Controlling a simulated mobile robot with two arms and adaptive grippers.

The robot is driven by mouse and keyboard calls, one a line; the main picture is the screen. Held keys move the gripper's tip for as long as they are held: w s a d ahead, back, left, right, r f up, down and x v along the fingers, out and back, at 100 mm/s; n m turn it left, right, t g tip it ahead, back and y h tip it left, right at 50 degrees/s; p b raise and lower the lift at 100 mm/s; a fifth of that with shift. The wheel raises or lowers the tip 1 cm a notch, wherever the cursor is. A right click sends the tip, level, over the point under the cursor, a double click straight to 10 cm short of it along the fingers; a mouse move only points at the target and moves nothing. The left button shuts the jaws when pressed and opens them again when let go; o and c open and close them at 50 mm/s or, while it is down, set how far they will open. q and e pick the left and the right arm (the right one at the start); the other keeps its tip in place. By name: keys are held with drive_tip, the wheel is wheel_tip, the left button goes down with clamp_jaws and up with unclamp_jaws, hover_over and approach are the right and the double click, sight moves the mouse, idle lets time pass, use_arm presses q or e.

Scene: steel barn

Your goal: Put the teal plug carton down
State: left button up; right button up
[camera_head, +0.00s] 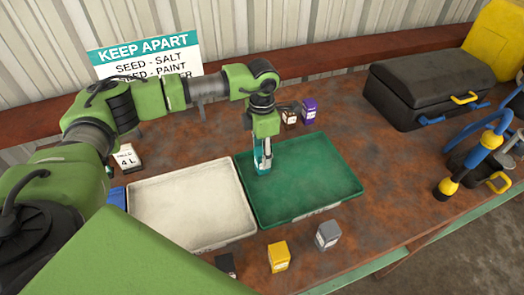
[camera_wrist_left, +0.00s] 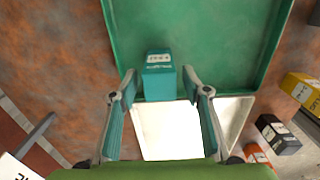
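The teal plug carton (camera_wrist_left: 158,76) stands just inside the edge of the green tray, on the side towards the white tray. In the head view it shows as a teal patch (camera_head: 261,165) below my left gripper, partly covered by the fingers. My left gripper (camera_wrist_left: 159,74) is open, with a finger on each side of the carton and a visible gap on both sides. The green tray (camera_head: 335,160) holds nothing else that I can see. My right gripper is not in view.
The white tray (camera_head: 190,201) is empty, left of the green one. Yellow (camera_head: 278,257), grey (camera_head: 328,235) and black (camera_head: 225,264) cartons stand in front; brown (camera_head: 289,117) and purple (camera_head: 309,110) cartons stand behind. A black case (camera_head: 428,88) is at the back right.

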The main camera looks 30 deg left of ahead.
use_arm(q)
drive_tip(key=shift+r, duration=0.15)
wheel_tip(320, 180, up, 12)
drive_tip(key=b, duration=0.3)
drive_tip(key=shift+b, duration=0.3)
drive_tip(key=shift+s, duration=0.1)
